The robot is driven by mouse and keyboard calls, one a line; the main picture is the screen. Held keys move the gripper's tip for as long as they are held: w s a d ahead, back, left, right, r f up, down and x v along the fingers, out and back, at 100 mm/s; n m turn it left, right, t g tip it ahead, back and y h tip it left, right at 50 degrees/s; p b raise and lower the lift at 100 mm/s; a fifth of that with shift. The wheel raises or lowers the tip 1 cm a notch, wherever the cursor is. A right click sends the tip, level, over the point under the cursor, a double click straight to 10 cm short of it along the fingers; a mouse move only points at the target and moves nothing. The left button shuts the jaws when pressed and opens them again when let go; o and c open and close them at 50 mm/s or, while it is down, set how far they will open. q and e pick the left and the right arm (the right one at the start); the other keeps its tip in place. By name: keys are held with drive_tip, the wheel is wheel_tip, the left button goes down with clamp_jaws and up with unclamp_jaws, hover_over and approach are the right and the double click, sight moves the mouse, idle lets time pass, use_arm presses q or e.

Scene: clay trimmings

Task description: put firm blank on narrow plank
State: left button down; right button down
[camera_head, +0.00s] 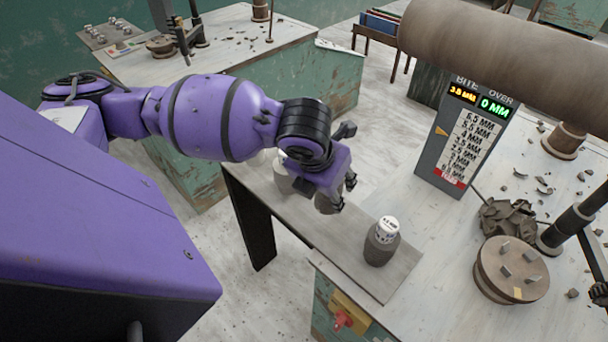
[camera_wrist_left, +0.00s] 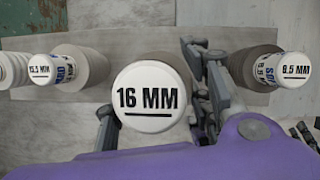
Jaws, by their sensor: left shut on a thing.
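My left gripper (camera_head: 338,195) is over the grey narrow plank (camera_head: 315,228), its fingers on either side of a grey blank (camera_head: 327,203). In the left wrist view this blank (camera_wrist_left: 150,98) has a white cap reading 16 MM, and the gripper is shut on it. I cannot tell whether it touches the plank. A dark grey blank (camera_head: 380,247) with a white cap stands near the plank's right end; a blank at the right (camera_wrist_left: 262,67) reads 8.5 MM. A pale blank (camera_head: 283,180), partly hidden, stands behind my gripper. Another capped blank (camera_wrist_left: 85,66) is at the left. My right gripper is not in view.
A grey sign (camera_head: 465,140) listing millimetre values stands on the right table. A round wooden disc (camera_head: 511,268) and a heap of clay trimmings (camera_head: 507,219) lie near it. A large brown roller (camera_head: 500,45) hangs above. A green bench (camera_head: 215,60) stands behind.

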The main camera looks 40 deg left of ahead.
use_arm(q)
drive_tip(key=m, duration=0.2)
drive_tip(key=w+r+m+h, duration=0.1)
drive_tip(key=m+h, duration=0.1)
drive_tip(key=m, duration=0.1)
drive_tip(key=shift+w+a+r+m+b, duration=0.15)
drive_tip(key=shift+r+m+b, duration=0.15)
drive_tip(key=m, duration=0.1)
drive_tip(key=r+m+g+h, duration=0.1)
drive_tip(key=m, duration=0.1)
drive_tip(key=shift+w, duration=0.2)
drive_tip(key=shift+f, duration=0.15)
hover_over(328, 218)
wheel_tip(328, 218, down, 5)
drive_tip(key=shift+f, duration=2.35)
drive_tip(key=shift+b, duration=0.3)
